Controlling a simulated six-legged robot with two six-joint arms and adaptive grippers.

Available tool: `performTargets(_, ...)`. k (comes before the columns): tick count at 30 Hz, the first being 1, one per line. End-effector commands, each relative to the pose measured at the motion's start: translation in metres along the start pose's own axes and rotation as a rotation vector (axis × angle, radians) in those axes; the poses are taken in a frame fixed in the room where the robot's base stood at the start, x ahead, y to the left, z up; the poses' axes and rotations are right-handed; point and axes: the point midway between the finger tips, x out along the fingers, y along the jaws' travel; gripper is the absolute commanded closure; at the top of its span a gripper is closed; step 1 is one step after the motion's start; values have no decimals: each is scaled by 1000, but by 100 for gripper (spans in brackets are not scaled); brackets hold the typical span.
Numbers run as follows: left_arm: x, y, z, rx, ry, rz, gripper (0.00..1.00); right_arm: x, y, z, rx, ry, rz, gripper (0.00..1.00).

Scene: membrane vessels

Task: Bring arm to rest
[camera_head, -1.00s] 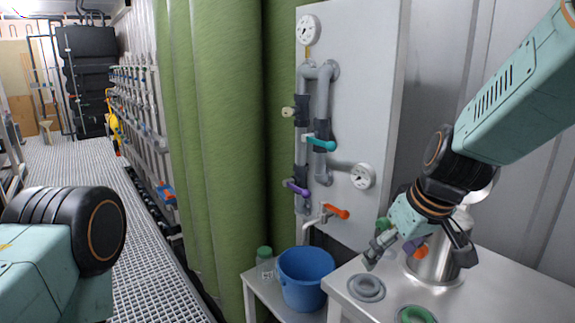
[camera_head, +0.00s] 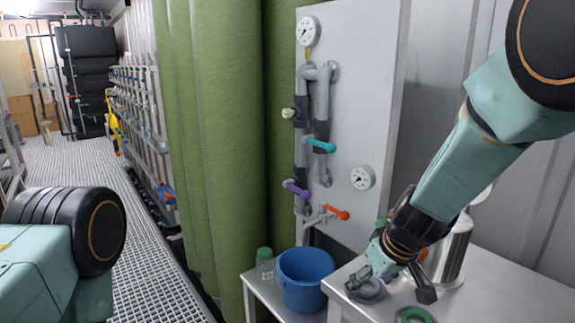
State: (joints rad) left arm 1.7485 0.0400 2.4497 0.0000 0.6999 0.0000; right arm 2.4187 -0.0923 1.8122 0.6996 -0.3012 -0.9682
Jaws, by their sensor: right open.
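My right arm comes in from the upper right and reaches down over the metal table. My right gripper (camera_head: 392,285) is open and points down and to the left, just above the tabletop.
A steel vessel (camera_head: 455,254) stands behind my right gripper, partly hidden. A green ring (camera_head: 414,316) lies at the table's (camera_head: 505,292) front. A blue bucket (camera_head: 305,281) and a green-capped bottle (camera_head: 265,267) stand left on a lower table. A pipe panel (camera_head: 366,95) rises behind.

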Motion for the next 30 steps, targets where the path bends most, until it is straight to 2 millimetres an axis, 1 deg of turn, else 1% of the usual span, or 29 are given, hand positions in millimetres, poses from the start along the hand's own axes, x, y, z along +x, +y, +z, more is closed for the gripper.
performTargets(1,-10,0,0,0,1,0,49,-9,1,-5,1,5,2,23)
performTargets(20,-61,0,0,0,1,0,49,-70,0,-30,-1,5,1,23)
performTargets(24,-53,0,-1,0,2,0,49,-79,-1,-30,42,6,16,23)
performTargets(30,-48,0,0,0,1,0,49,-94,-3,-30,109,2,36,23)
